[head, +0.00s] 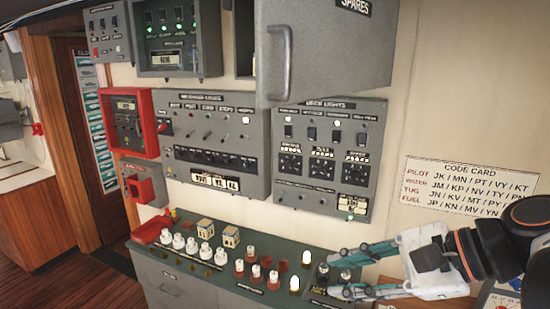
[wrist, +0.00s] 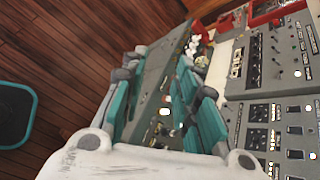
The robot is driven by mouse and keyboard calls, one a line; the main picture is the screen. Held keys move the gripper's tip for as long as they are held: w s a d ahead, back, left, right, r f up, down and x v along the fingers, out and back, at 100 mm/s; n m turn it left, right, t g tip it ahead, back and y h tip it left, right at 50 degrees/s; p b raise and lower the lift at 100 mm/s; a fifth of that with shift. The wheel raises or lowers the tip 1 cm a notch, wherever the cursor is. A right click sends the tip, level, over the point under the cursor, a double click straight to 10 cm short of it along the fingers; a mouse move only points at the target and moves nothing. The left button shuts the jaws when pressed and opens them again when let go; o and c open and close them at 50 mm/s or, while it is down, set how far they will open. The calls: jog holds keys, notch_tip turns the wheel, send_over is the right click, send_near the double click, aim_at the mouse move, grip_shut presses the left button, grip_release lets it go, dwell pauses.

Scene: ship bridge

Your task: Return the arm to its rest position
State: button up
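My gripper (head: 338,274) is at the lower right of the head view, with the arm reaching in from the right edge. Its two teal fingers are spread apart, above or beside the right end of the green-topped counter (head: 225,272). In the wrist view my gripper (wrist: 156,75) is also open, and the counter shows through the gap between the fingers. I see nothing held. Dark knob-like pieces (head: 322,270) appear near the fingertips in the head view; I cannot tell whether the fingers touch them.
White bulbs (head: 191,246) and a red tray (head: 151,230) stand on the counter. Grey switch panels (head: 330,152) cover the wall, and an open SPARES cabinet door (head: 345,50) juts out above. A code card (head: 470,187) hangs right.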

jog(key=d+f+n+h+b, duration=0.2)
jog(key=f+n+b, duration=0.3)
jog(key=f, duration=0.6)
jog(key=d+f+n+t+h+b, duration=0.1)
jog(key=d+f+n+h+b, duration=0.2)
jog(key=f+b, duration=0.5)
jog(key=d+f+n+t+h+b, duration=0.1)
jog(key=d+f+n+h+b, duration=0.2)
jog(key=f+n+b, duration=0.4)
notch_tip(320, 180, down, 9)
jog(key=shift+s+r+n+h, duration=0.2)
jog(key=shift+n+h, duration=0.4)
jog(key=shift+h, duration=0.3)
